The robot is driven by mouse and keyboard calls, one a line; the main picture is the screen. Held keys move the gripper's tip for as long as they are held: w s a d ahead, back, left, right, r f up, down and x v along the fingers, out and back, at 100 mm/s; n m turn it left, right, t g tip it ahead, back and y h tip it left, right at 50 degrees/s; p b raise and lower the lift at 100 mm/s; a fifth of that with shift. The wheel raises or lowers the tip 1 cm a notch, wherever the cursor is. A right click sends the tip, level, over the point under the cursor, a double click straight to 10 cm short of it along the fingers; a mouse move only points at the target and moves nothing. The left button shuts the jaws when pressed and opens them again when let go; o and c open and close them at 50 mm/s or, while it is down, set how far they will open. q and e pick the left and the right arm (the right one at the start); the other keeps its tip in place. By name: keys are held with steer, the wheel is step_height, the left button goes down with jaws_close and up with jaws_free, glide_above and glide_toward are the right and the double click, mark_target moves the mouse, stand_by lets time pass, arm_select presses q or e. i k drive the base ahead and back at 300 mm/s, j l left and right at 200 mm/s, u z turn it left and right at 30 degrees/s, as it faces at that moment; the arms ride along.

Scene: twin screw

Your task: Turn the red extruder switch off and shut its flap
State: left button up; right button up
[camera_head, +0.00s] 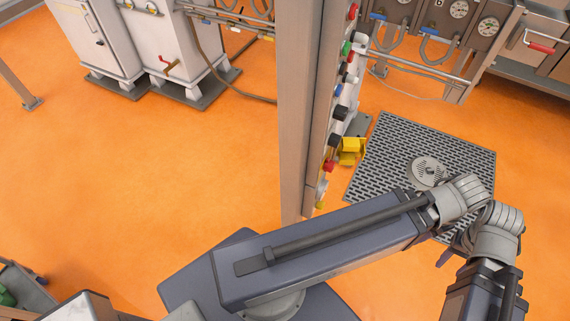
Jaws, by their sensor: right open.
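The control panel (318,110) is seen nearly edge-on, with several coloured knobs on its right face. A red knob (329,166) sits low on it and another red one (353,12) is at the top. I cannot tell which is the extruder switch, nor its setting. A yellow box-like part (351,150) juts out beside the lower red knob; whether it is the flap is unclear. My right arm reaches across the lower right. My right gripper (450,250) shows only partly by the bent wrist, open and apart from the panel. My left gripper is out of view.
A dark perforated floor grate (385,150) with a round drain lies right of the panel. White cabinets (105,50) stand at the back left, and a gauge unit (480,45) at the back right. The orange floor left of the panel is clear.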

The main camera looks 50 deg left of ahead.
mark_target(329, 165)
steer(key=u, duration=1.3)
steer(key=l+z, duration=0.35)
steer(key=l, duration=0.95)
